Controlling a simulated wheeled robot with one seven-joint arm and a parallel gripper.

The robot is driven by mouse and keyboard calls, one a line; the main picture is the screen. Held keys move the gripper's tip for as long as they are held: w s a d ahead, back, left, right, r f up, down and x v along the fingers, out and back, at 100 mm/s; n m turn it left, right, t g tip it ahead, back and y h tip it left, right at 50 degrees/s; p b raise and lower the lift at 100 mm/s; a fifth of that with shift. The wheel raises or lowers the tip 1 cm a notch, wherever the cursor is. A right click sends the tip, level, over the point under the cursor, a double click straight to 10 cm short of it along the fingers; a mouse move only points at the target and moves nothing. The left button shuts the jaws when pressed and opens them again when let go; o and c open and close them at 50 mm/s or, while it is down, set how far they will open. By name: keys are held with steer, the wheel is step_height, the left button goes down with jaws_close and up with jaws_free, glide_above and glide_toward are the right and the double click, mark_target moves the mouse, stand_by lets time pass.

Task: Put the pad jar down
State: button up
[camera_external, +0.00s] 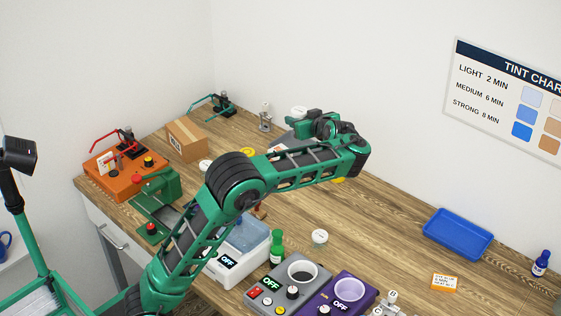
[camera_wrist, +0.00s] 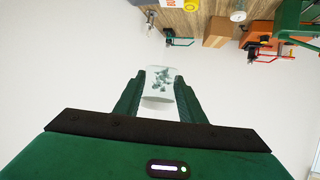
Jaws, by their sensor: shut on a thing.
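The pad jar (camera_wrist: 159,88) is a clear jar with dark green pieces inside. In the wrist view it sits between the two green fingers of my gripper (camera_wrist: 158,91), which is shut on it. In the external view my gripper (camera_external: 298,125) is over the far part of the wooden bench (camera_external: 385,200), near the back wall. A white round top (camera_external: 299,110) shows at the fingers there and looks like the jar's. The jar's lower part is hidden in that view, and its height over the bench is hard to tell.
A cardboard box (camera_external: 187,139), an orange machine (camera_external: 112,178) and a small grey stand (camera_external: 265,118) are left of my gripper. A white-lidded jar (camera_external: 320,237), a green bottle (camera_external: 277,247) and grey and purple units are nearer. A blue tray (camera_external: 458,234) lies right; bench between is clear.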

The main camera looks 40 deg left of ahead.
steer(key=w+d+f+m+t+h, duration=0.2)
steer(key=w+f+m+t+h, duration=0.35)
steer(key=f, duration=0.45)
steer(key=w+d+f+m+t+h, duration=0.35)
steer(key=w+f+m, duration=0.25)
steer(key=w+f, duration=0.35)
steer(key=s+a+r+m+g+h, duration=0.2)
steer(key=s+r+m+g+h, duration=0.3)
steer(key=s+r+m+h, duration=0.4)
steer(key=s+a+r+m+g+h, duration=0.3)
steer(key=s+r+m+g+h, duration=0.3)
steer(key=s+r, duration=0.4)
steer(key=m+h, duration=0.1)
glide_above(327, 211)
steer(key=shift+t, duration=0.4)
step_height(327, 211, down, 24)
steer(key=shift+s+r, duration=0.1)
steer(key=shift+s, duration=0.05)
steer(key=shift+f, duration=2.05)
steer(key=o, duration=1)
steer(key=shift+o, duration=0.2)
